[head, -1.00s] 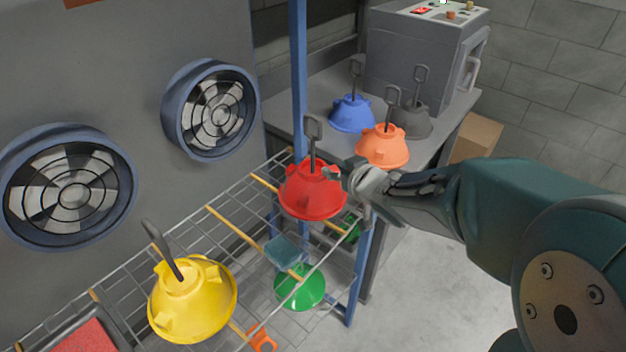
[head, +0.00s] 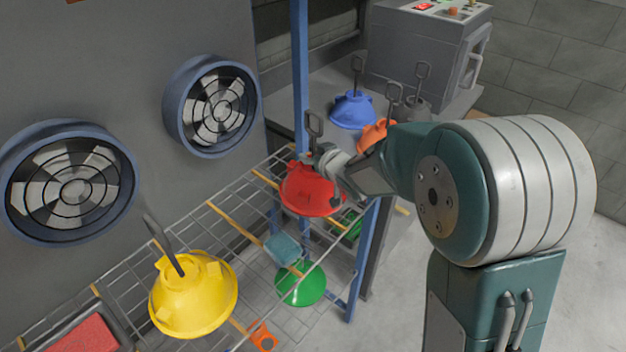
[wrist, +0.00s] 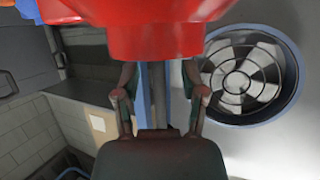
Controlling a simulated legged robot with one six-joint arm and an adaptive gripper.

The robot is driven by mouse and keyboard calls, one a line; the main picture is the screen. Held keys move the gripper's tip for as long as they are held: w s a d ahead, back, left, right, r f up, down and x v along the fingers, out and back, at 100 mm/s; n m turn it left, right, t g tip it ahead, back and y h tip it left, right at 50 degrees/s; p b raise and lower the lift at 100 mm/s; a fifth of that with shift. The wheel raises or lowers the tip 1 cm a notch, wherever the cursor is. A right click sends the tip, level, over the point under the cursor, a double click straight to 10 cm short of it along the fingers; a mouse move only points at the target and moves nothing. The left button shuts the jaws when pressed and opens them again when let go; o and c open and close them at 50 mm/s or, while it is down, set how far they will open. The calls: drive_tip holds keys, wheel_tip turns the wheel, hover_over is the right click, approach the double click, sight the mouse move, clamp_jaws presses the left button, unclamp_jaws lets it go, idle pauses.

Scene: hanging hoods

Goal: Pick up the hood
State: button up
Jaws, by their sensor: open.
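A red hood (head: 308,196) with a tall grey looped handle (head: 313,126) is at the far end of the wire rack. It also fills the top middle of the wrist view (wrist: 168,32). My gripper (head: 326,160) is at the top of the red hood, beside the base of its handle. In the wrist view my gripper (wrist: 160,97) has its two fingers spread apart, with a grey upright bar, apparently the handle, between them. I cannot tell whether either finger touches it. A yellow hood (head: 195,298) is nearer on the rack, and a green hood (head: 300,285) is lower down.
Blue (head: 351,110), orange (head: 374,134) and grey hoods (head: 412,110) stand on the grey counter behind; my arm partly covers the orange one. A blue post (head: 299,70) rises close behind the red hood. Two round fans (head: 212,105) are on the left wall.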

drive_tip(key=shift+c, duration=0.3)
clamp_jaws()
drive_tip(key=shift+r, duration=0.1)
